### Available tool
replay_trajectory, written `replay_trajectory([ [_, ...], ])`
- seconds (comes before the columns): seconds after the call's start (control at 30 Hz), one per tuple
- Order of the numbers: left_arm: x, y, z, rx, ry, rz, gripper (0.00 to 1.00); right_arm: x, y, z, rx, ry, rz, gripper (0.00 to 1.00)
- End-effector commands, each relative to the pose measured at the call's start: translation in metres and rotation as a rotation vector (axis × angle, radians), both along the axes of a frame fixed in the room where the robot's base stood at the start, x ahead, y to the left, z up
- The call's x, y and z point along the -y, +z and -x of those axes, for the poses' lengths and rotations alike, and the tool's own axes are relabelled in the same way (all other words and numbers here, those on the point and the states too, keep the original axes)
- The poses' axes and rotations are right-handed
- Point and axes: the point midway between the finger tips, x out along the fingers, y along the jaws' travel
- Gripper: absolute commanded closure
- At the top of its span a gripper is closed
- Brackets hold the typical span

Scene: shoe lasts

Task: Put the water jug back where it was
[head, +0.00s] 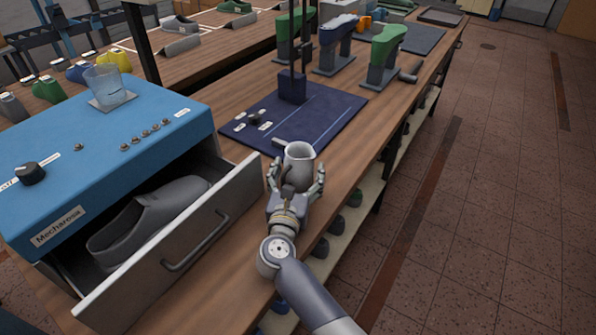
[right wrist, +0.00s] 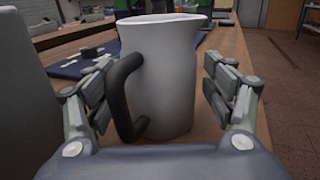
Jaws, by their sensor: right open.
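The water jug (head: 299,159) is a white, slightly tapered jug with a dark handle. It stands upright on the wooden bench (head: 237,143), near the front corner of the dark blue mat. In the right wrist view the jug (right wrist: 170,75) fills the middle, its black handle (right wrist: 122,97) towards the left finger. My right gripper (head: 296,188) is open, with its fingers (right wrist: 160,95) on either side of the jug and gaps visible on both sides. My left gripper is not in view.
A glass of water (head: 108,86) stands on that machine. The blue mat (head: 325,115) and green and blue lasts on stands (head: 384,55) lie beyond.

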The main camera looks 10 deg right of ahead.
Motion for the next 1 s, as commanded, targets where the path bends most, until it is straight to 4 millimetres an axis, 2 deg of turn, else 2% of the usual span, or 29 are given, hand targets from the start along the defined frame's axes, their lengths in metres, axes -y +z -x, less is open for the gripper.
replay_trajectory([
  [0.2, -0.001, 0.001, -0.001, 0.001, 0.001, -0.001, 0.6, -0.015, -0.003, 0.035, -0.005, 0.001, -0.004, 0.23],
  [0.4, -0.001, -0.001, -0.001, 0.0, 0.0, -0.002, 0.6, -0.024, -0.002, 0.06, -0.003, 0.0, -0.002, 0.23],
  [0.57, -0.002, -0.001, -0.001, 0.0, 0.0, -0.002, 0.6, -0.028, -0.001, 0.068, -0.003, 0.0, -0.001, 0.23],
  [1.0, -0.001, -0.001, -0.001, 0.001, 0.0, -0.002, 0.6, -0.028, -0.001, 0.067, -0.001, 0.001, -0.002, 0.23],
])
